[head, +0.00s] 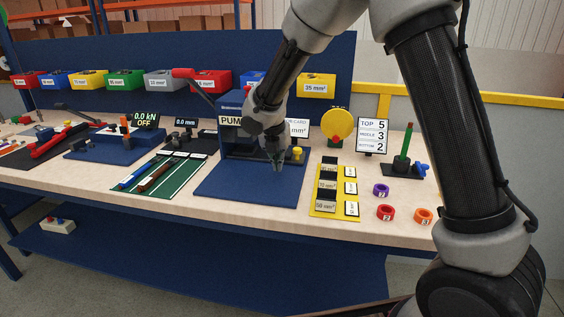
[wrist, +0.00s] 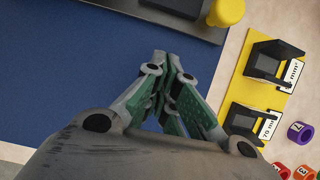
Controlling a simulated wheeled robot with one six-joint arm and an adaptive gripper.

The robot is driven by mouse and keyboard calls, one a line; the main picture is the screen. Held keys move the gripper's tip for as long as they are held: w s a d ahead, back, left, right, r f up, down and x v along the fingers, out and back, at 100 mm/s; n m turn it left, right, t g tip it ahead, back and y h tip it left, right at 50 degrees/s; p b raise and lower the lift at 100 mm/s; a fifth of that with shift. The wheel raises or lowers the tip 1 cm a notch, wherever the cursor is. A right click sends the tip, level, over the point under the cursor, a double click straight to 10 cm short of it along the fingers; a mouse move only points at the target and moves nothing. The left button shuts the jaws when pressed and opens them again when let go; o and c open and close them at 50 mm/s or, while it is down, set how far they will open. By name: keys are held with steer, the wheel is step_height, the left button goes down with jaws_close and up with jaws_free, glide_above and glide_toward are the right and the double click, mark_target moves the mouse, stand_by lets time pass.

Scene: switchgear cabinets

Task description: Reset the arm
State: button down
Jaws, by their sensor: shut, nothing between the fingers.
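My gripper (head: 277,163) hangs at the end of my arm above the blue base plate (head: 232,188) of the pump station, in front of the pump body. In the wrist view my gripper (wrist: 172,62) has its green-padded fingers together at the tips, with nothing between them. The blue plate (wrist: 60,70) lies below and to the left of the fingers there. My arm comes down from the top of the head view and hides part of the pump and the bins behind it.
Right of the plate is a yellow board (head: 322,204) with black holders. Purple (head: 381,190), red (head: 386,212) and orange (head: 424,215) rings lie farther right. A green post (head: 404,150) stands behind them. A green mat (head: 160,177) lies left. Coloured bins line the back.

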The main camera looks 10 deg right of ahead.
steer(key=v, duration=0.8)
steer(key=s+d+r+m, duration=0.3)
steer(key=s+d+m, duration=0.6)
steer(key=s+m, duration=0.1)
steer(key=s+d+r+m+y, duration=0.1)
steer(key=s+d+r+m, duration=0.1)
steer(key=s+d+m, duration=0.6)
steer(key=s+d+r+m, duration=0.3)
steer(key=s+d+m, duration=0.6)
steer(key=s+m, duration=0.4)
steer(key=shift+d+r+m+y, duration=0.3)
steer(key=shift+d+r+m, duration=0.05)
steer(key=shift+m, duration=0.15)
